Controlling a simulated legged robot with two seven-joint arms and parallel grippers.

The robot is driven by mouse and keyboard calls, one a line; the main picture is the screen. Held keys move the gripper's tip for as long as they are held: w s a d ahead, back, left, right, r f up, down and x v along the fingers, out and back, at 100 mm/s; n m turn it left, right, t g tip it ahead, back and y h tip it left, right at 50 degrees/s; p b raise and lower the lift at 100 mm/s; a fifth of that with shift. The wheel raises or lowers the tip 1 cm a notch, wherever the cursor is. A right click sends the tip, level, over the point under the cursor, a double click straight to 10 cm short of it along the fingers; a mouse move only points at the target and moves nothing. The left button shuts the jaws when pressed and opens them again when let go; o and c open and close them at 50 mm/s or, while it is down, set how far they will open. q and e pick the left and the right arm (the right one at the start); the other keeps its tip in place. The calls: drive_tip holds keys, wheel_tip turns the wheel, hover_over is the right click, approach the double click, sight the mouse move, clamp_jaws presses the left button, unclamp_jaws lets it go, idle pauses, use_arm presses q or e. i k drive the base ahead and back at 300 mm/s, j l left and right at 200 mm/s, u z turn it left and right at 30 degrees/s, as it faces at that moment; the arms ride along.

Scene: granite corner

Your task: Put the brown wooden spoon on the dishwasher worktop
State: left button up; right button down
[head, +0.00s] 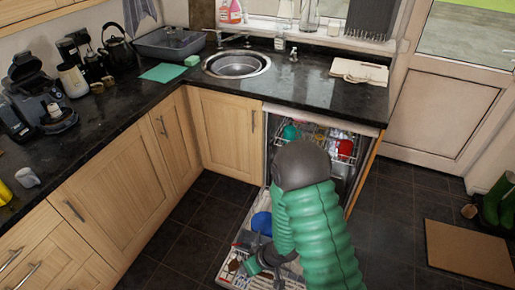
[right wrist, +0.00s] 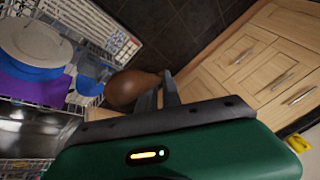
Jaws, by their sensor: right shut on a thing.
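The brown wooden spoon (right wrist: 130,88) shows in the right wrist view, its rounded bowl sticking out beside my gripper's fingers. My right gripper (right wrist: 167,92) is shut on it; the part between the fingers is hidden. In the head view my right gripper (head: 245,268) is low over the pulled-out lower rack of the open dishwasher (head: 234,227), and the spoon is too small to make out surely. The dishwasher worktop (head: 315,93), black and glossy, is above and behind my arm. My left gripper is not in view.
A pale chopping board (head: 359,71) lies on the worktop's right part, with bare stone in front and to its left. The round sink (head: 236,65) is further left. The upper rack (head: 318,139) holds dishes. A blue plate and white plate (right wrist: 35,45) stand in the lower rack.

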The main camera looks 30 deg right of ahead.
sight(374, 104)
drive_tip(key=k+l+u, duration=0.15)
drive_tip(key=u, duration=0.35)
drive_tip(key=k+l+u, duration=0.2)
drive_tip(key=u, duration=0.25)
drive_tip(key=k+l+u, duration=0.1)
drive_tip(key=k+u, duration=0.15)
drive_tip(key=u, duration=0.25)
drive_tip(key=k+u, duration=0.2)
drive_tip(key=u, duration=0.25)
drive_tip(key=k+u, duration=0.2)
drive_tip(key=u, duration=0.3)
drive_tip(key=k+l+u, duration=0.1)
drive_tip(key=k+u, duration=0.2)
drive_tip(key=k, duration=0.2)
drive_tip(key=k+u, duration=0.35)
drive_tip(key=k, duration=0.15)
drive_tip(key=k+l+z, duration=0.2)
drive_tip(key=z, duration=0.2)
drive_tip(key=k+l+z, duration=0.85)
drive_tip(key=l+z, duration=0.3)
